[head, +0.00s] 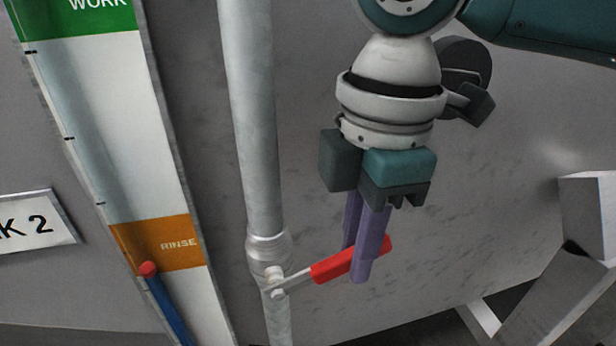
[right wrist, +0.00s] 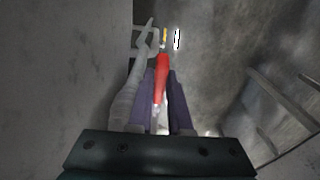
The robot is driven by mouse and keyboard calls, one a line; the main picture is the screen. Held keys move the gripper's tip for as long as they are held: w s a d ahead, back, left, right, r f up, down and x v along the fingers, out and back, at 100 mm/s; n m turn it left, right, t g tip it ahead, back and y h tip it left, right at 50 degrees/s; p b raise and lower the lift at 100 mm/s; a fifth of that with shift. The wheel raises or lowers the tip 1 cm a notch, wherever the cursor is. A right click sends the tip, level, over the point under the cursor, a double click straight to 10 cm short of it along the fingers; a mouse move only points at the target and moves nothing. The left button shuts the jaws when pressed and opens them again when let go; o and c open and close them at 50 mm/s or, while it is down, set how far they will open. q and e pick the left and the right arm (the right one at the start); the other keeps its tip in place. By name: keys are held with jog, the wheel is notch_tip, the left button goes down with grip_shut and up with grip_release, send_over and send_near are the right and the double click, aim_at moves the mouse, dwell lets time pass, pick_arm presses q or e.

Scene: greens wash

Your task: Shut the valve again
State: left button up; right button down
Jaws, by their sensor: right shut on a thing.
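The valve's red lever handle (head: 334,266) sticks out to the right from the valve body (head: 273,282) on the grey vertical pipe (head: 250,130). The lever lies across the pipe, tilted slightly up toward its free end. My right gripper (head: 366,262) points down and is shut on the red handle near its free end, with one purple finger in front of it. In the right wrist view the red handle (right wrist: 162,75) shows between the two purple fingers, with the pipe (right wrist: 128,100) to their left. My left gripper is not in view.
A level gauge board (head: 120,130) with a green WORK band (head: 85,15) and an orange RINSE band (head: 165,243) stands left of the pipe. A blue rod with a red tip (head: 148,269) is at the RINSE band. A tank label (head: 35,222) is far left. Grey metal framing (head: 590,215) stands at right.

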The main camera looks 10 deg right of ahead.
jog(key=f+y+b, duration=0.1)
jog(key=y, duration=0.1)
jog(key=d+f+y+b, duration=0.1)
jog(key=f+y+b, duration=0.1)
jog(key=shift+f+y, duration=0.15)
jog(key=shift+y, duration=0.15)
jog(key=c, duration=0.8)
grip_release()
jog(key=shift+c, duration=0.2)
